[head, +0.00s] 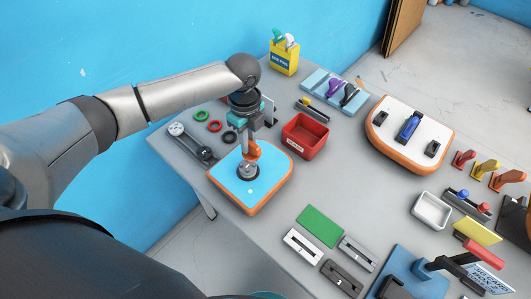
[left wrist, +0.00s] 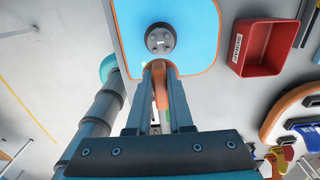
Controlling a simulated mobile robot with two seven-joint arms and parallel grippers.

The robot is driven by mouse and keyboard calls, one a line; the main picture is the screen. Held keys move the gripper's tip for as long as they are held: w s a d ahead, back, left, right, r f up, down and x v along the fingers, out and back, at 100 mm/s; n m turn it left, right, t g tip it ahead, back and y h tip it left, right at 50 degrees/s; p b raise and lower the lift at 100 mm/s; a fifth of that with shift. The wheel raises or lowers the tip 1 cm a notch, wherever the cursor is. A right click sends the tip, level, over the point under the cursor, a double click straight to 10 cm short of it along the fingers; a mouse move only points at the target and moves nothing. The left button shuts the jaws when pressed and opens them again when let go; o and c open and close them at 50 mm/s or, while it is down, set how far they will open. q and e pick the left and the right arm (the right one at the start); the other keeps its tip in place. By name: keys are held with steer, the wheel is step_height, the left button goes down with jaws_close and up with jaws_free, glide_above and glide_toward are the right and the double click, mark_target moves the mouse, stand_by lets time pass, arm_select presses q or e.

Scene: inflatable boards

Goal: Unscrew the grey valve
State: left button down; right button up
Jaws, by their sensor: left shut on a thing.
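The grey valve (head: 248,172) sits upright on the blue top of a small inflatable board with an orange rim (head: 279,187). It shows from above as a round grey cap with small holes in the left wrist view (left wrist: 160,39). My right gripper is not in view.
A red box (head: 305,135) stands right of the board. Red and green rings (head: 201,115) and a dark pump-like tool (head: 190,145) lie to its left. A larger white board (head: 400,115), a white tray (head: 431,210) and a green pad (head: 320,225) occupy the table's right side.

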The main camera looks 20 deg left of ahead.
arm_select(q)
steer(key=shift+w+a+f, duration=0.1)
steer(key=shift+w+a, duration=0.15)
steer(key=shift+a, duration=0.3)
steer(key=shift+w+a, duration=0.25)
steer(key=shift+a, duration=0.3)
steer(key=b, duration=0.3)
glide_above(245, 164)
steer(key=shift+f, duration=2.9)
steer(key=shift+p, duration=0.95)
steer(key=shift+d+f+b, duration=0.1)
steer(key=shift+f+b, duration=0.7)
steer(key=shift+f, duration=0.3)
steer(key=c, duration=0.7)
jaws_free()
steer(key=shift+c, duration=0.2)
